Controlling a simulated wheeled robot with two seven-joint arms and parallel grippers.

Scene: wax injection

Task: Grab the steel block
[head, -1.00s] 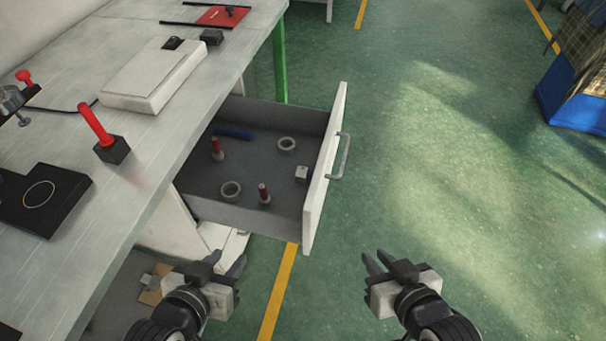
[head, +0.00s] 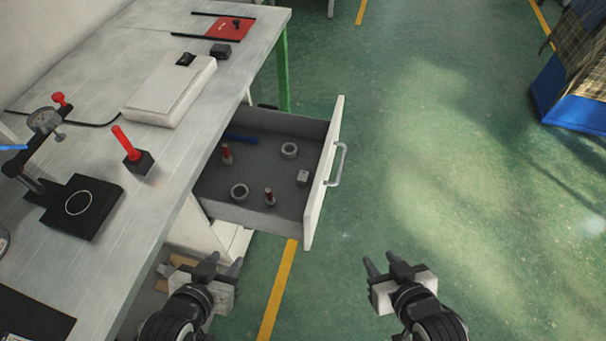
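A small light-grey steel block (head: 303,177) lies in the open drawer (head: 262,213), near the drawer's front panel. My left gripper (head: 222,266) is below the drawer in the picture, beside the table, apart from the block. Its two fingers show a gap with nothing between them. My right gripper (head: 384,266) is over the floor to the right, past the drawer front. Its fingers are also apart and empty.
The drawer also holds two rings (head: 289,150), two red-handled pieces (head: 269,197) and a blue item (head: 240,138). Its front panel (head: 322,175) and handle (head: 337,164) stick out. The table (head: 165,200) bears a dial gauge (head: 45,121).

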